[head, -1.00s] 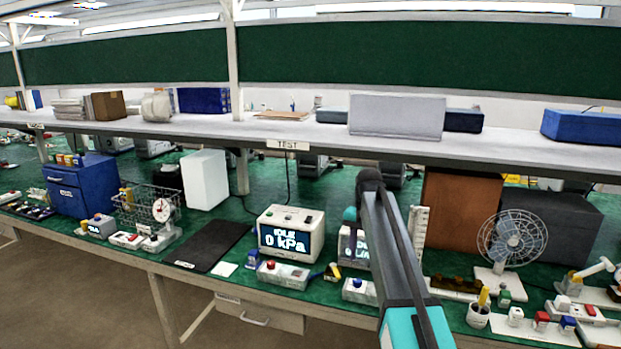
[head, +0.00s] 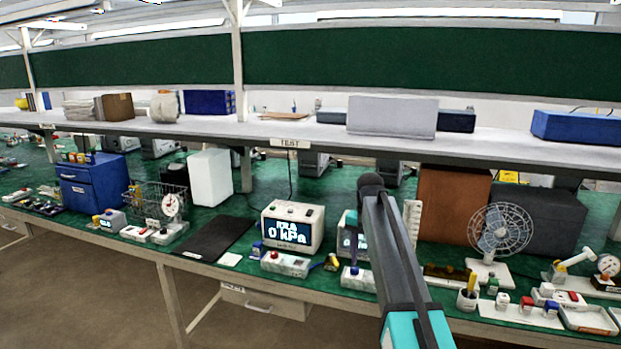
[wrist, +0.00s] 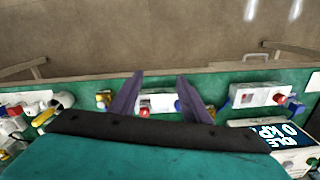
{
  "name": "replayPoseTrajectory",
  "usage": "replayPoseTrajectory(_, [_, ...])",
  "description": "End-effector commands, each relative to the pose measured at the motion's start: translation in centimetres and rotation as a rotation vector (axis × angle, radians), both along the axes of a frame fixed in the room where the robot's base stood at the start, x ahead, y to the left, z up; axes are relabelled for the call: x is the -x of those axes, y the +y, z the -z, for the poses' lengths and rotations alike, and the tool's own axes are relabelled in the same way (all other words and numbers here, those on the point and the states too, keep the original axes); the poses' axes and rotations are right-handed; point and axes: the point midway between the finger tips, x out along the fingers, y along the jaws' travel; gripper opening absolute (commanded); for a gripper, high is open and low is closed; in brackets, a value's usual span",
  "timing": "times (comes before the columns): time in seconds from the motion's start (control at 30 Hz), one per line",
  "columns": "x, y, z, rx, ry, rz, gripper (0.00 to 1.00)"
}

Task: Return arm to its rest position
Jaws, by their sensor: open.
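My arm (head: 392,255) reaches forward over the bench in the head view. Its links hide most of my gripper there; a thin purple finger shows just left of the arm above a small white switch box (head: 358,279). In the wrist view my gripper (wrist: 160,76) is open, its two purple fingers apart with nothing held between them. A white box with a red button (wrist: 157,102) lies on the green bench below and between the fingers. I cannot tell the height of the fingers above it.
A pump unit reading 0 kPa (head: 292,227) stands left of my arm, beside a red-button box (head: 285,264). A second display unit is partly hidden behind the arm. A fan (head: 499,232) and pen cup (head: 467,298) stand right. A shelf (head: 290,133) spans above the bench.

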Motion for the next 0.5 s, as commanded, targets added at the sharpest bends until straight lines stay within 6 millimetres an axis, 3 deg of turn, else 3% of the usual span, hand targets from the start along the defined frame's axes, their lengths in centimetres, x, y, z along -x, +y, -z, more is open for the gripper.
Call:
replayPoseTrajectory(0.27, [0.3, 0.2, 3.0, 0.0, 0.039, -0.002, 0.43])
replayPoseTrajectory(0.5, [1.1, 0.2, 6.9, 0.001, 0.087, -0.002, 0.43])
